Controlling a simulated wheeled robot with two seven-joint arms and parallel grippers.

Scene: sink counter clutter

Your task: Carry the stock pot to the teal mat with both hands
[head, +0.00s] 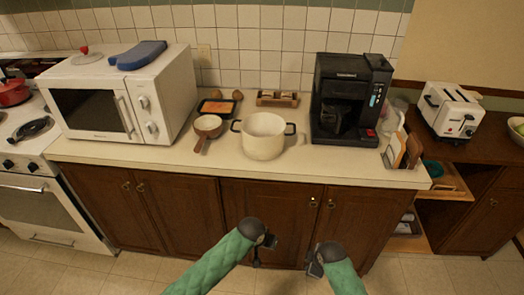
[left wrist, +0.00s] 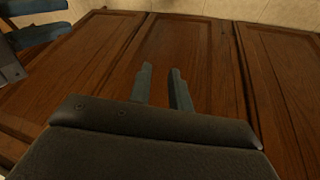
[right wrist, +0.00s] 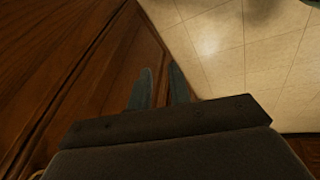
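The stock pot (head: 264,140) is cream with two dark side handles. It stands upright on the counter in the head view, left of the coffee maker. I cannot make out a teal mat in any view. My left gripper (head: 264,252) is low in front of the brown cabinet doors, below the counter edge and apart from the pot. It is open and empty, its fingers apart in the left wrist view (left wrist: 162,78). My right gripper (head: 312,262) is beside it, also low; its fingers are apart and empty in the right wrist view (right wrist: 160,82).
A white microwave (head: 122,98) with a blue item on top stands left. A small brown-handled pan (head: 208,124) is close left of the pot. The black coffee maker (head: 347,98) stands right of it. A white toaster (head: 452,110) is farther right. The counter front edge (head: 250,170) lies above my grippers.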

